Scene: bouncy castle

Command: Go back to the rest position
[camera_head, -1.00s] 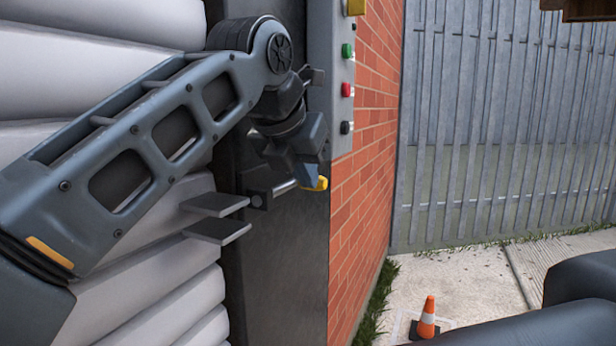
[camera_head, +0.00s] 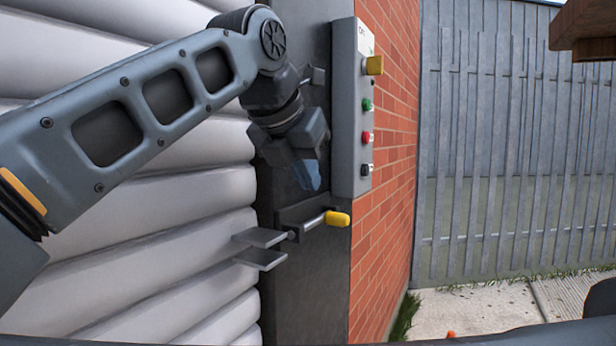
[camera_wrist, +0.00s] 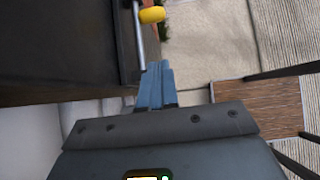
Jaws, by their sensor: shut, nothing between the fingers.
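My gripper (camera_head: 309,178) has blue fingers and points down in front of the dark door post, just above a metal lever. Its fingers are closed together with nothing between them, as the wrist view (camera_wrist: 155,80) also shows. The lever ends in a yellow grip (camera_head: 337,218), which sits below and right of my fingertips, with a visible gap. In the wrist view the yellow grip (camera_wrist: 152,15) lies beyond the fingertips, and the rod runs close to their left side. My arm reaches in from the left.
A grey control box (camera_head: 345,110) with yellow, green, red and black controls is close right of my gripper. White padded ribs (camera_head: 150,230) fill the left. A brick wall (camera_head: 388,160) and metal fence (camera_head: 510,160) stand right.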

